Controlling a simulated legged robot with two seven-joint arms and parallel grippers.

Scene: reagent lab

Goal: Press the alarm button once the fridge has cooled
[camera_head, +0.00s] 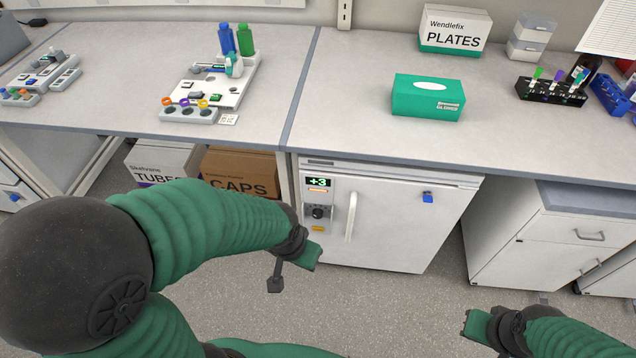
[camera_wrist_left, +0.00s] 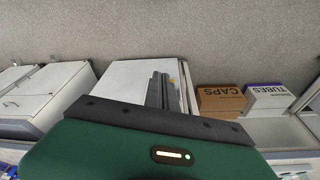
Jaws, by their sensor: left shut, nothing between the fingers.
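The white fridge (camera_head: 385,222) stands under the bench in the head view, its door shut. Its display (camera_head: 318,182) reads +3, with a small orange strip (camera_head: 318,190) below. Under that are a dark round knob (camera_head: 318,212) and a yellow-orange patch (camera_head: 318,228); I cannot tell which part is the alarm button. My left gripper (camera_head: 311,258) is in front of the fridge's lower left, below the panel, and holds nothing. In the left wrist view its dark fingers (camera_wrist_left: 159,90) are together before the fridge (camera_wrist_left: 130,78). My right gripper (camera_head: 471,325) is low at the right, its fingers unclear.
A vertical door handle (camera_head: 351,216) is right of the knob, and a blue tag-like piece (camera_head: 428,197) is on the door. TUBES (camera_head: 160,160) and CAPS (camera_head: 240,172) boxes stand left of the fridge. A drawer cabinet (camera_head: 550,235) is at right. Bare floor lies in front.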

